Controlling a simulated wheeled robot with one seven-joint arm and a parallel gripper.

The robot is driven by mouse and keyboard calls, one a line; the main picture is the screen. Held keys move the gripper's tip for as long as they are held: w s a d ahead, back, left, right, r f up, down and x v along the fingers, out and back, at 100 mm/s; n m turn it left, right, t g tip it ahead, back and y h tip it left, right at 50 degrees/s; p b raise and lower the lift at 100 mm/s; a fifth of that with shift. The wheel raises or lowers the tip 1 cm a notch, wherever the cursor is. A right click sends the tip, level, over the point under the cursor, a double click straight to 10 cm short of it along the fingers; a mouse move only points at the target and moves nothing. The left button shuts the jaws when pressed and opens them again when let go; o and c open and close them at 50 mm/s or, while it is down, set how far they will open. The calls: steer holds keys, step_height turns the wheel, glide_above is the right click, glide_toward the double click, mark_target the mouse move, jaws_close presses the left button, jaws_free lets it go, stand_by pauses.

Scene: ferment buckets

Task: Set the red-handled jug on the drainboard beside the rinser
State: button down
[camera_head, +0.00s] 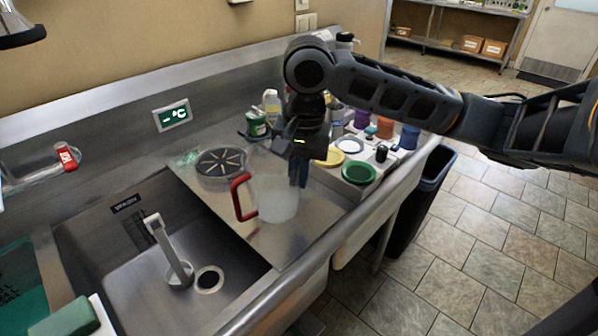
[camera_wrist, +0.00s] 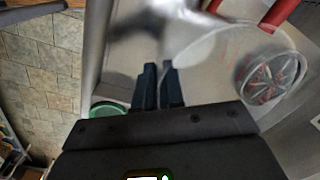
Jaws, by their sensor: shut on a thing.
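The clear jug (camera_head: 276,198) with a red handle (camera_head: 238,197) is upright over the drainboard (camera_head: 215,200), right of and in front of the round rinser (camera_head: 220,164). I cannot tell whether its base touches the metal. My gripper (camera_head: 299,172) points down at the jug's right side, shut on its wall near the rim. The wrist view shows my dark fingers (camera_wrist: 159,86) close together at the jug's blurred rim (camera_wrist: 190,50). The red handle (camera_wrist: 280,12) and the rinser (camera_wrist: 270,76) also show there, at upper right.
A sink basin with a grey upright fitting (camera_head: 167,250) lies left of the drainboard. To the right, a green lid (camera_head: 359,173), a yellow lid (camera_head: 330,158) and several small containers crowd the counter. A dark bin (camera_head: 425,200) stands beyond the counter's edge.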

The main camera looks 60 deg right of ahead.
steer(key=shift+f, duration=0.1)
steer(key=c, duration=1.2)
jaws_free()
steer(key=shift+c, duration=0.2)
step_height(320, 180, up, 12)
steer(key=shift+s+d, duration=0.15)
steer(key=shift+s, duration=0.2)
